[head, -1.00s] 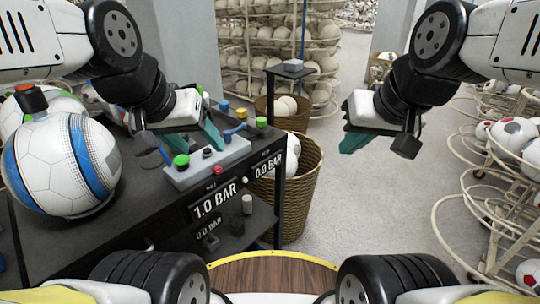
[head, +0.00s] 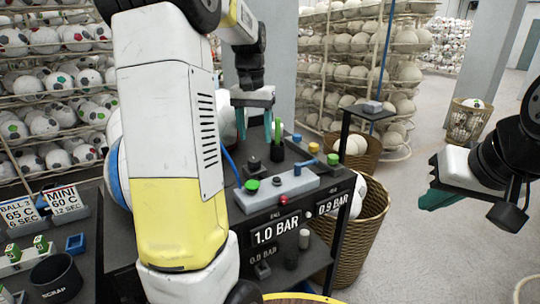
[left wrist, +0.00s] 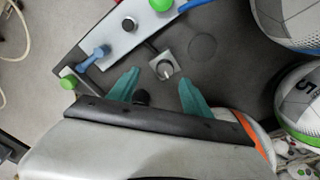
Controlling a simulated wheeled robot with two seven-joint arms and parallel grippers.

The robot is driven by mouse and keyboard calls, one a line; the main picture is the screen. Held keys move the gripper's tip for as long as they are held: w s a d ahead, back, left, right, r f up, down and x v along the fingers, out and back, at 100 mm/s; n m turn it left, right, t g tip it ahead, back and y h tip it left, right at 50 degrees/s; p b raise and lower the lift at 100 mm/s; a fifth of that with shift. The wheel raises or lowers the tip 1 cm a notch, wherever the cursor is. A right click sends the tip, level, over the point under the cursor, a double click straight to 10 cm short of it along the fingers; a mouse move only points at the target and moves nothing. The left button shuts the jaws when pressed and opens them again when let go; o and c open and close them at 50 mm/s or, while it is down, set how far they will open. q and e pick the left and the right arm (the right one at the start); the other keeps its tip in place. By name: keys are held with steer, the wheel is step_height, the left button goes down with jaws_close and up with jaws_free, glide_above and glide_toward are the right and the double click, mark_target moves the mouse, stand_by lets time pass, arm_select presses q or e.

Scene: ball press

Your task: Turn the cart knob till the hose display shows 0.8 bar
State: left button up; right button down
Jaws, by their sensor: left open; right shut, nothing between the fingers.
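The cart (head: 330,183) has a black top and two front displays. The left display (head: 277,232) reads 1.0 BAR and the right display (head: 333,204) reads 0.9 BAR; their small labels are hard to read. In the left wrist view a silver-grey knob (left wrist: 165,69) on a square plate sits on the cart top. My left gripper (head: 254,122) points down over the cart's far side, open and empty. In the left wrist view its teal fingertips (left wrist: 157,80) lie on either side of the knob's place; contact is not visible. My right gripper (head: 436,197) is shut and empty, away to the right.
A grey block (head: 285,188) with green, red and blue controls runs along the cart front. A wicker basket (head: 362,240) stands right of the cart. My left arm hides much of the cart's left side. A scrap cup (head: 57,276) stands at lower left.

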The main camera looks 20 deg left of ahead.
mark_target(254, 159)
arm_select(q)
steer(key=shift+w+a+f+g, duration=0.3)
steer(key=shift+w+a+f, duration=0.3)
steer(key=shift+w, duration=0.2)
steer(key=shift+f, duration=3.95)
jaws_close()
